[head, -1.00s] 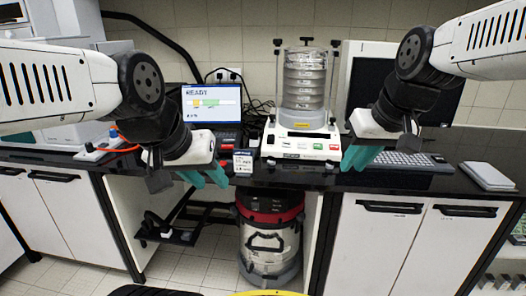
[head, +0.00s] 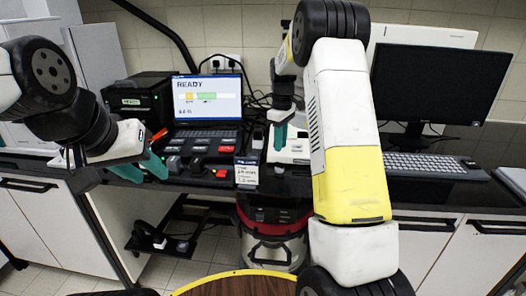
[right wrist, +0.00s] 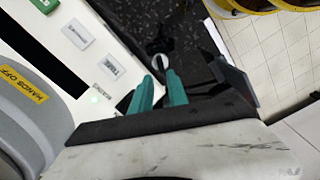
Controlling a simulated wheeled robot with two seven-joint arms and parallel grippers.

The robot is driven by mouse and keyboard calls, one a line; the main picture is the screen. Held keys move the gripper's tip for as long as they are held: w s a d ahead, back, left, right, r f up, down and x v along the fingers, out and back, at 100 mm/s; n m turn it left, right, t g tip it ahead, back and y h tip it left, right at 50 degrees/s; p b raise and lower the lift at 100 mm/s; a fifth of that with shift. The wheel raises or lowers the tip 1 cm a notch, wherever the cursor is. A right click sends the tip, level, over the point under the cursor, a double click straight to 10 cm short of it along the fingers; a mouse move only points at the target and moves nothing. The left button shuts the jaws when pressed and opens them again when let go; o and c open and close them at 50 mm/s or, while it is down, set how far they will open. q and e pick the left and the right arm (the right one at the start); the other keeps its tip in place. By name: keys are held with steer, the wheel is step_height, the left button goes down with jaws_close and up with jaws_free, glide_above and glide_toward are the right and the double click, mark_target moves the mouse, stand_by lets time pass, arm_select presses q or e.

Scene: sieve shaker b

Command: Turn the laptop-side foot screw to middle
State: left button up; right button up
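The sieve shaker's white base (head: 291,148) stands on the black bench, largely hidden behind my right arm in the head view. In the right wrist view its white panel (right wrist: 98,55) fills the upper left. A small pale round foot screw (right wrist: 159,62) with dark parts around it shows just beyond the fingertips of my right gripper (right wrist: 160,77). The teal fingers are apart, with the screw in line with their gap; I cannot tell whether they touch it. My right gripper also shows in the head view (head: 280,135). My left gripper (head: 143,168) is open and empty at the bench's front edge, left of the laptop (head: 208,98).
A small label stand (head: 246,172) and a red-handled item (head: 222,174) are at the front edge beside the shaker. A black box (head: 138,103) stands left of the laptop. A keyboard (head: 430,165) and monitor (head: 425,85) are at right. A vacuum (head: 272,240) stands below.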

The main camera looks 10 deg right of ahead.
mark_target(280, 160)
step_height(280, 160, down, 7)
steer(key=shift+f, duration=0.2)
stand_by(0.3)
jaws_close()
